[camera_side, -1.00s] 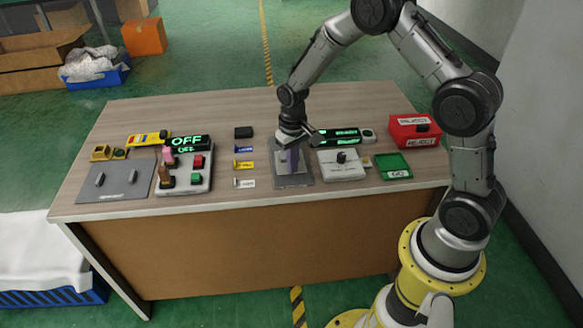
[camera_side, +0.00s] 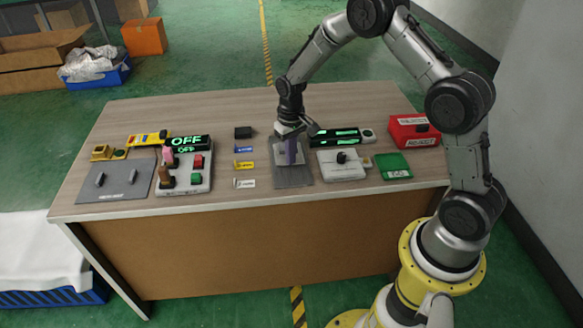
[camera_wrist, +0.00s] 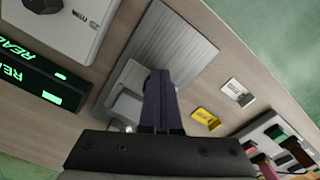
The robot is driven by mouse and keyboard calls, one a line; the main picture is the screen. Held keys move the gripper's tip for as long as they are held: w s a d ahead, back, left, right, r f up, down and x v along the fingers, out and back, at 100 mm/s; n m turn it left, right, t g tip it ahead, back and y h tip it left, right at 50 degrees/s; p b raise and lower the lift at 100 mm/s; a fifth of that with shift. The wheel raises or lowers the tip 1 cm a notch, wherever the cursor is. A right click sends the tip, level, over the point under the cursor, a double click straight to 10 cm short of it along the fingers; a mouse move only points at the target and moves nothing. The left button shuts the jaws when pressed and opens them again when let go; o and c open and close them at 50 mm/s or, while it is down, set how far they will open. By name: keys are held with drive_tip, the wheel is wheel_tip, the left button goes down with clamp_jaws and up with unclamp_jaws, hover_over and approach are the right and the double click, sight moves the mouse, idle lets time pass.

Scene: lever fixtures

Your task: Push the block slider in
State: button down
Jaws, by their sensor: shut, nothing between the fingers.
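The block slider is a light grey block (camera_side: 283,158) on a flat grey ribbed plate (camera_side: 293,178) near the middle of the table. In the wrist view the ribbed plate (camera_wrist: 180,48) runs toward the top, and part of the light block (camera_wrist: 127,108) shows left of my fingers. My gripper (camera_side: 291,158) points down over the block with its purple fingers shut and empty. The wrist view shows the fingers (camera_wrist: 158,85) together, covering part of the block and plate. I cannot tell exactly where the fingertips touch the block.
A white box with a black knob (camera_side: 343,163) and a lit green display (camera_side: 336,136) stand close on the right. Small labels (camera_side: 244,166) lie to the left, beside a button panel (camera_side: 186,168). The ribbed plate's front part is clear.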

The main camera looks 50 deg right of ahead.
drive_tip(key=shift+w+d, duration=0.25)
drive_tip(key=shift+s+a, duration=0.35)
drive_tip(key=shift+r, duration=0.1)
wheel_tip(320, 180, up, 8)
idle(0.9)
